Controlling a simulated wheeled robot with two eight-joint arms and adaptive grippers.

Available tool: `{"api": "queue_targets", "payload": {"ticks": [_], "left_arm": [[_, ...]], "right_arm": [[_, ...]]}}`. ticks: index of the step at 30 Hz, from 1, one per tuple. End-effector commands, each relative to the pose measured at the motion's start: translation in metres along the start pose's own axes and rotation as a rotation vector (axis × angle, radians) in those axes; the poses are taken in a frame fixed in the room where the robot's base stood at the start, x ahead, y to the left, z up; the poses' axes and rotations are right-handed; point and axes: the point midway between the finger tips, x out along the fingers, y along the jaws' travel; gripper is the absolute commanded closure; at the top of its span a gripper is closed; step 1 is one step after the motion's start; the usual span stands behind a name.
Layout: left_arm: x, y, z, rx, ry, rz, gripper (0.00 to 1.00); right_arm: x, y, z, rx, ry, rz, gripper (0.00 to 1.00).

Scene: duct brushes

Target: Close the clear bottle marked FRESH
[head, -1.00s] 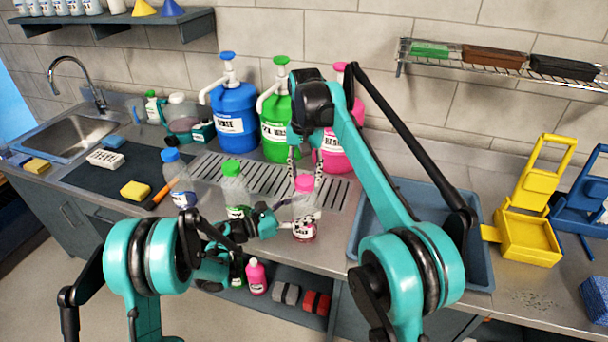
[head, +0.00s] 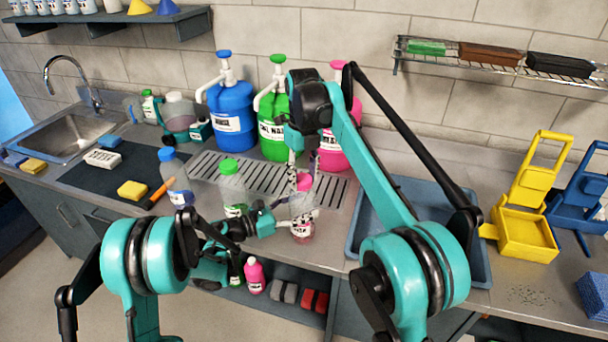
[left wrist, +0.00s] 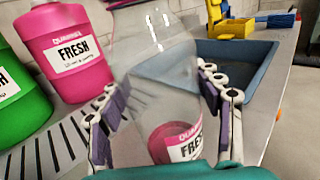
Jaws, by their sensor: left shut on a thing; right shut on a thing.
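The clear bottle marked FRESH (head: 302,230) stands near the counter's front edge with a little pink liquid in it. In the left wrist view the bottle (left wrist: 150,60) fills the middle, its label low and its top out of frame. My left gripper (head: 289,219) is shut around the bottle's body from the left, with fingers (left wrist: 158,82) on both sides. A pink cap (head: 304,183) is at the bottle's top. My right gripper (head: 302,172) reaches down from above and is shut on the cap. Whether the cap is screwed tight cannot be seen.
Clear bottles with a green cap (head: 231,185) and a blue cap (head: 175,180) stand to the left. Blue, green and pink pump jugs (head: 232,110) stand behind, beyond the drain grate (head: 215,165). A blue-grey tray (head: 357,235) lies close on the right.

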Motion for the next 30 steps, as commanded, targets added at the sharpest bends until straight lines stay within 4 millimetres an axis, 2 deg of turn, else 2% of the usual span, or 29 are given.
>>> {"api": "queue_targets", "payload": {"ticks": [3,11,12,14,23,30], "left_arm": [[0.000,-0.001,-0.001,0.002,0.002,-0.002,1.00],[0.000,-0.001,-0.001,0.001,0.002,-0.002,1.00],[0.000,-0.001,-0.001,0.001,0.002,-0.002,1.00],[0.000,-0.001,-0.001,0.001,0.002,-0.002,1.00],[0.000,-0.001,-0.001,0.000,0.001,-0.001,1.00],[0.000,0.000,0.000,0.000,0.001,-0.001,1.00]], "right_arm": [[0.000,0.000,0.000,0.064,-0.002,-0.001,0.69],[0.000,0.000,0.000,0.071,-0.002,-0.001,0.69],[0.000,0.000,0.000,0.070,-0.002,-0.001,0.52],[0.000,0.000,0.000,0.070,-0.002,-0.001,0.37],[-0.001,0.000,0.000,0.069,-0.001,0.000,0.37],[-0.029,0.000,0.000,0.068,-0.001,0.000,0.37]]}}
